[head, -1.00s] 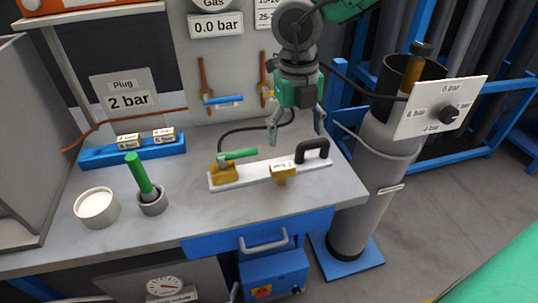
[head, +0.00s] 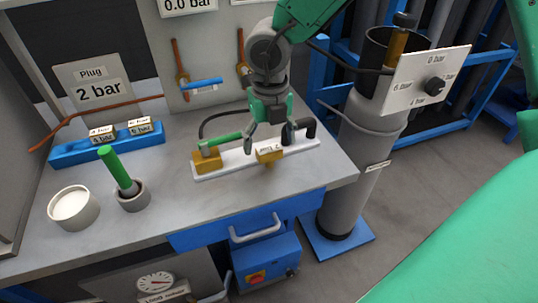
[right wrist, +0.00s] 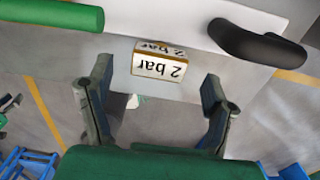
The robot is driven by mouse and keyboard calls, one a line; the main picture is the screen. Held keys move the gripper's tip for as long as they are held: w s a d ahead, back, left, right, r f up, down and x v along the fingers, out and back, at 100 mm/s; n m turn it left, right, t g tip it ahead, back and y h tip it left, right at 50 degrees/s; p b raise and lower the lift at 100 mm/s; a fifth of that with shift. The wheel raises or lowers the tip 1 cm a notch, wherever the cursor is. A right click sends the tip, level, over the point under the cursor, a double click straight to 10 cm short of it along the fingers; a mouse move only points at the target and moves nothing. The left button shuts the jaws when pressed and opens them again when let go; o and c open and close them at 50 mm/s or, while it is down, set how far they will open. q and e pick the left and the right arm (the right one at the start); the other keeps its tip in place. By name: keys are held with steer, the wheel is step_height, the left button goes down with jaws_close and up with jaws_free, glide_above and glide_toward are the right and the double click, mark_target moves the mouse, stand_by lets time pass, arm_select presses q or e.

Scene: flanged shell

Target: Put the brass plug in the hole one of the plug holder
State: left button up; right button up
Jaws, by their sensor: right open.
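A brass plug (head: 268,156) with a white label sits at the front edge of a white bar (head: 225,168) on the bench. In the right wrist view the plug's label (right wrist: 158,66) reads 2 bar, upside down. My right gripper (head: 266,140) is open just above the plug; in the right wrist view its fingers (right wrist: 157,78) stand on either side of it, with gaps. The blue plug holder (head: 70,155) is at the back left of the bench, carrying labelled pieces that seem to read 4 bar and 6 bar. Its holes are not clear. My left gripper is not in view.
On the bar, a green handle (head: 222,141) on a brass block is left of the plug, and a black handle (right wrist: 255,42) is right of it. A white cup (head: 73,208) and a grey cup with a green rod (head: 118,168) stand at the front left. A grey cylinder (head: 352,160) stands at right.

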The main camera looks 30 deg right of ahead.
mark_target(269, 148)
step_height(269, 148, down, 3)
steer(key=shift+w+f, duration=0.1)
steer(key=shift+f, duration=0.05)
steer(key=c, duration=1.4)
steer(key=shift+c, duration=0.2)
